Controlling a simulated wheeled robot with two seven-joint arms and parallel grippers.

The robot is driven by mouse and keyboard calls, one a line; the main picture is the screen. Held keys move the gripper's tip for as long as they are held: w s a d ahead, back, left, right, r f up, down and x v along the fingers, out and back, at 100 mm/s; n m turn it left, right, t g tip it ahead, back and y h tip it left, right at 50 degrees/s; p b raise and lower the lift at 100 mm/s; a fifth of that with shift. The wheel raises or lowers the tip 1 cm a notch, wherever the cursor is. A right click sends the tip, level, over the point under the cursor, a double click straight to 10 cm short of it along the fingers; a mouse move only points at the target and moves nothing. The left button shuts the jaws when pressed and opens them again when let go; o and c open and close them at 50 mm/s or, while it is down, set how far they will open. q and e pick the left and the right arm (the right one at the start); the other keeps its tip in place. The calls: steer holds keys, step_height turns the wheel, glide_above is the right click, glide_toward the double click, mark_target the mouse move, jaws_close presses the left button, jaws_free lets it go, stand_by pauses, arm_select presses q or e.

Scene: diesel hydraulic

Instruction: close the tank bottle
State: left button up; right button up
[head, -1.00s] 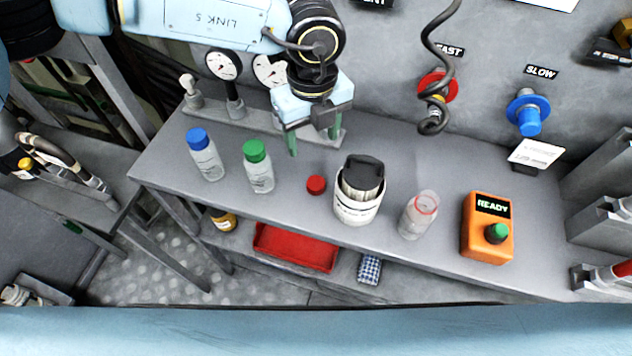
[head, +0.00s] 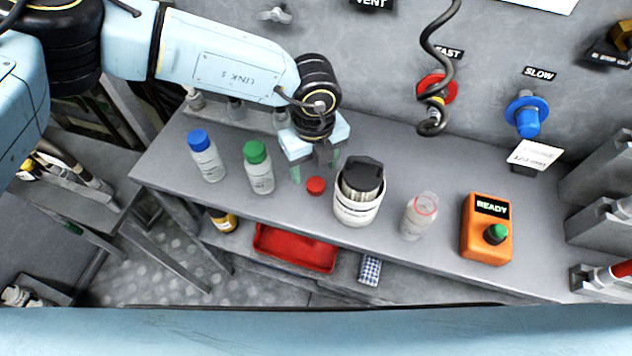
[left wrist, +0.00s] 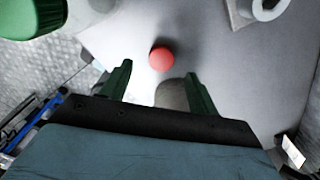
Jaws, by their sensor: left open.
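A small red cap (head: 316,185) lies on the grey bench, between the green-capped bottle and a white container. A clear bottle (head: 418,216) with a red ring at its mouth stands upright and uncapped to the right of that container. My left gripper (head: 316,168) is open and empty, low over the bench just behind the red cap. In the left wrist view the red cap (left wrist: 161,59) shows just beyond the gap between the green fingertips (left wrist: 157,73), apart from both. My right gripper is not in view.
A blue-capped bottle (head: 206,158) and a green-capped bottle (head: 259,170) stand left of the gripper. A white container (head: 357,209) with a dark-topped steel vessel stands close right. An orange READY box (head: 487,230) is farther right. A red tray (head: 295,247) lies on the lower shelf.

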mark_target(316, 183)
arm_select(q)
steer(key=shift+d+f, duration=0.2)
steer(key=shift+f, duration=2.45)
steer(key=c, duration=1)
steer(key=shift+c, duration=0.2)
step_height(316, 183, up, 10)
